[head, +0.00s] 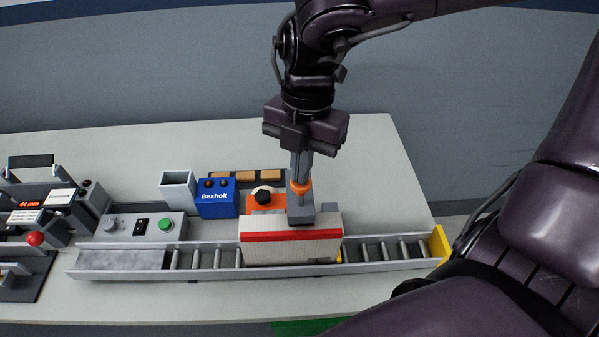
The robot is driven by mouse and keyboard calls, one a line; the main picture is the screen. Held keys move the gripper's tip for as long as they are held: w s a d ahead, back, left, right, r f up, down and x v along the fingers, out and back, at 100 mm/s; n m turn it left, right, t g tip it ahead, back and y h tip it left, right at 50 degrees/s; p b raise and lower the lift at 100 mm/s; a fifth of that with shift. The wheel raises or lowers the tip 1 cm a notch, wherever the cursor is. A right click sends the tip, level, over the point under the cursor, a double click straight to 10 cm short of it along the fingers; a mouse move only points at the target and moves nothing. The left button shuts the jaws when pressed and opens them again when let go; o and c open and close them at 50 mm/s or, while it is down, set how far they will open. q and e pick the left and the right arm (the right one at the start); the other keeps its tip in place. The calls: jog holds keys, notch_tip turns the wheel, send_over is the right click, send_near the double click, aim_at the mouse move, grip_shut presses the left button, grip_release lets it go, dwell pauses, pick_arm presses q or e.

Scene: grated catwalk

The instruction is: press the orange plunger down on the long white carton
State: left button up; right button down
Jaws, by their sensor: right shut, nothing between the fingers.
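The long white carton (290,251), with a red stripe along its upper edge, stands on the roller conveyor (205,258). The orange plunger (301,189) shows as an orange collar above a grey block (301,213) at the carton's top. My right gripper (302,176) points down from above, directly over the plunger. Its fingers are shut with nothing between them. The fingertips meet or nearly meet the plunger's top; I cannot tell if they touch. My left gripper is not in view.
Behind the carton are an orange unit with a black knob (264,193) and a blue Bexholt box (217,198). A control box with a green button (166,224) stands left. A yellow end stop (439,243) closes the conveyor's right end. The table's back right is clear.

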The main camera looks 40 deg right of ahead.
notch_tip(320, 180, up, 8)
jog(key=p, duration=0.5)
dwell(0.7)
